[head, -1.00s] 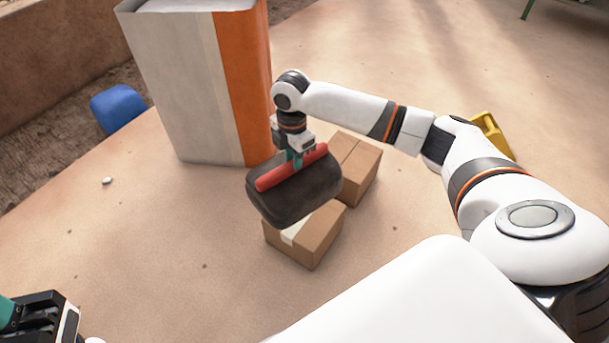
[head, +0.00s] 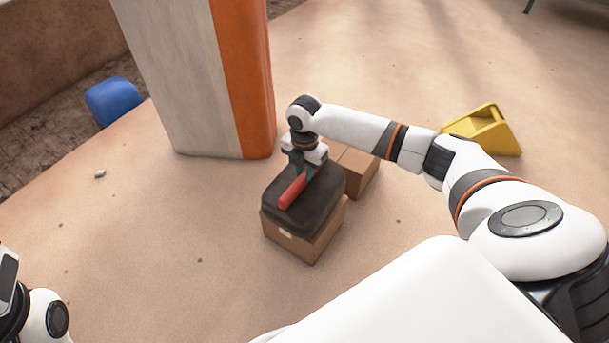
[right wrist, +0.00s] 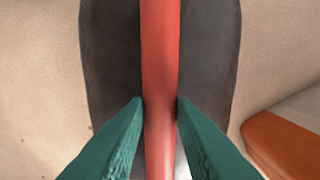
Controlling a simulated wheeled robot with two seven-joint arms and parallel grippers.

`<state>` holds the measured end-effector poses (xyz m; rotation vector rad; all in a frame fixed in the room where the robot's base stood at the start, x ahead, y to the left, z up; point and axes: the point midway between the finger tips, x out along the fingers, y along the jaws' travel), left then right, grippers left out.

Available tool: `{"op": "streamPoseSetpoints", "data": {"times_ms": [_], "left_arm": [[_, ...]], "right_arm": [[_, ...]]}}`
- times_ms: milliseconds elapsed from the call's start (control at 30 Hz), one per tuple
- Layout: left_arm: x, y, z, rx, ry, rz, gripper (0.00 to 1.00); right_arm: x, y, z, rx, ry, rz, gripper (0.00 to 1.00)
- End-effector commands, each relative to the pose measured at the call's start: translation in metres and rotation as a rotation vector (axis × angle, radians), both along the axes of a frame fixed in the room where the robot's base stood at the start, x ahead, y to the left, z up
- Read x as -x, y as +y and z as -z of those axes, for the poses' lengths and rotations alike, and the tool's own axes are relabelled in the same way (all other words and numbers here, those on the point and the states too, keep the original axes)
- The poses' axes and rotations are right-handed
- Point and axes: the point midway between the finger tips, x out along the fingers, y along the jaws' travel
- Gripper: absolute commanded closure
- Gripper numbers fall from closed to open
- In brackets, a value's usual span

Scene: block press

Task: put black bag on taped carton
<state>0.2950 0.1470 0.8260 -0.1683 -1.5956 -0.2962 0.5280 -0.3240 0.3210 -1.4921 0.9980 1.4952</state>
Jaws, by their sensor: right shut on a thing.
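The black bag (head: 325,190), with a red handle (head: 292,192), sits over the top of the taped carton (head: 318,240) and seems to rest on it, roughly lined up with its sides. A short pale piece of tape shows on the carton's front; its top is hidden under the bag. My right gripper (head: 304,172) is above the bag, shut on the red handle. In the right wrist view its green fingers (right wrist: 160,105) press on both sides of the handle, with the dark bag behind. Only part of my left wrist shows at the lower left; its fingers are out of the picture.
A second carton (head: 362,172) stands right behind the taped one. A tall grey-and-orange block (head: 200,80) stands behind left. A yellow wedge-shaped thing (head: 485,130) is at the right, a blue object (head: 113,101) far left.

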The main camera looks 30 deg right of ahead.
Motion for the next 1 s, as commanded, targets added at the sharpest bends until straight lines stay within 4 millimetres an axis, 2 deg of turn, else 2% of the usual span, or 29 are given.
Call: {"op": "streamPoseSetpoints", "data": {"times_ms": [33,100,500,533,633,933,1000], "left_arm": [[0.0015,-0.0002,0.0017,0.0,-0.015,-0.001,0.64],[0.0022,-0.0005,-0.0013,-0.001,-0.024,-0.001,0.64],[0.0019,-0.0006,-0.0039,-0.001,-0.021,-0.001,0.64],[0.0018,-0.0006,-0.0031,-0.001,-0.02,-0.001,0.64],[0.0018,-0.0007,-0.003,-0.001,-0.021,0.0,0.64],[0.0019,-0.0007,-0.0024,-0.001,-0.021,0.0,0.64],[0.0024,-0.0007,-0.0056,-0.001,-0.024,0.0,0.64]], "right_arm": [[-0.0009,0.0002,0.0091,-0.001,-0.003,0.0,1.0],[-0.0011,0.0001,0.0121,-0.002,-0.004,0.0,1.0],[-0.001,-0.0001,0.0136,-0.001,-0.003,0.002,1.0],[-0.0004,-0.0003,0.0146,0.0,-0.001,0.002,0.72],[-0.0005,-0.0002,0.0144,-0.001,-0.002,0.001,0.56],[-0.0007,-0.0001,0.0134,0.0,-0.003,0.001,0.55],[-0.001,0.0,0.0078,-0.001,-0.004,0.0,0.55]]}}
